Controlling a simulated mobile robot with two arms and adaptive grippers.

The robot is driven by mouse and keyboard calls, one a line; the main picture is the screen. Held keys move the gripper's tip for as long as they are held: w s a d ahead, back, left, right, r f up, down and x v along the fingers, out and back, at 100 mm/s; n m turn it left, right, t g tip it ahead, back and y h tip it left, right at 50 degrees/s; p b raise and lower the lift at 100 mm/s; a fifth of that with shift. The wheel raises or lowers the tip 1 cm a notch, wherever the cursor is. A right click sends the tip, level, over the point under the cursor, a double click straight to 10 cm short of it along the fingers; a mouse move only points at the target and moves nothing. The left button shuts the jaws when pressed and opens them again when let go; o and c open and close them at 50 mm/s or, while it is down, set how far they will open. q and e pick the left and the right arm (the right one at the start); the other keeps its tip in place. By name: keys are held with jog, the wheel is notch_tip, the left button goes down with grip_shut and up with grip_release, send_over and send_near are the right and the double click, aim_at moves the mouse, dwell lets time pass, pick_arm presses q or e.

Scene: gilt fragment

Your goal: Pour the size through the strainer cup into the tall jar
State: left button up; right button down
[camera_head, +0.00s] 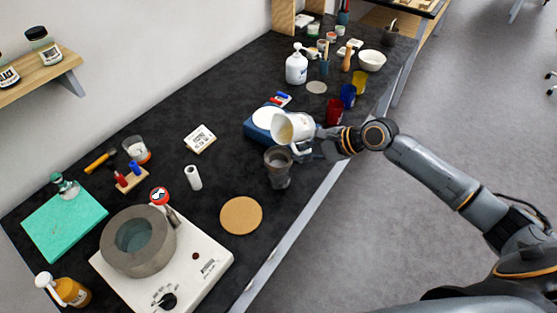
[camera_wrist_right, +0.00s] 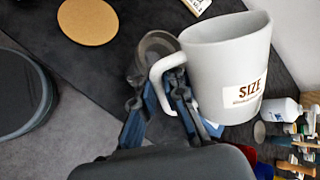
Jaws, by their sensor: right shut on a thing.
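My right gripper (camera_head: 306,147) is shut on the handle of a pale mug (camera_head: 296,127). In the right wrist view the mug (camera_wrist_right: 228,75) carries a label reading "SIZE", and the gripper's fingers (camera_wrist_right: 162,98) close around its handle. The mug is tilted, its mouth facing left in the head view, above the tall jar (camera_head: 279,179). The jar is dark and see-through, with the grey strainer cup (camera_head: 277,157) seeming to sit at its top. In the right wrist view the strainer cup is partly hidden behind the mug and fingers. No pouring stream can be made out. My left gripper is not in view.
A blue scale-like box (camera_head: 258,131) stands just behind the jar. A cork disc (camera_head: 241,215) lies in front-left, and a white cylinder (camera_head: 193,178) stands left. A hotplate (camera_head: 200,262) bears a grey ring-shaped pot (camera_head: 138,242). Coloured cups (camera_head: 334,111) stand right of the mug.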

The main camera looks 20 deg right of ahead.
jog(key=shift+r, duration=0.1)
jog(key=shift+f+h+b, duration=0.35)
jog(key=shift+h+b, duration=0.05)
jog(key=shift+f+t+b, duration=0.15)
jog(key=shift+t+b, duration=0.15)
jog(key=shift+w+d+n, duration=0.1)
jog(key=shift+d+n, duration=0.2)
jog(key=shift+d, duration=0.05)
jog(key=shift+a+h, duration=0.3)
jog(key=shift+s+a+f+b, duration=0.1)
jog(key=shift+s+a+b, duration=0.15)
jog(key=shift+s, duration=0.2)
dwell(0.5)
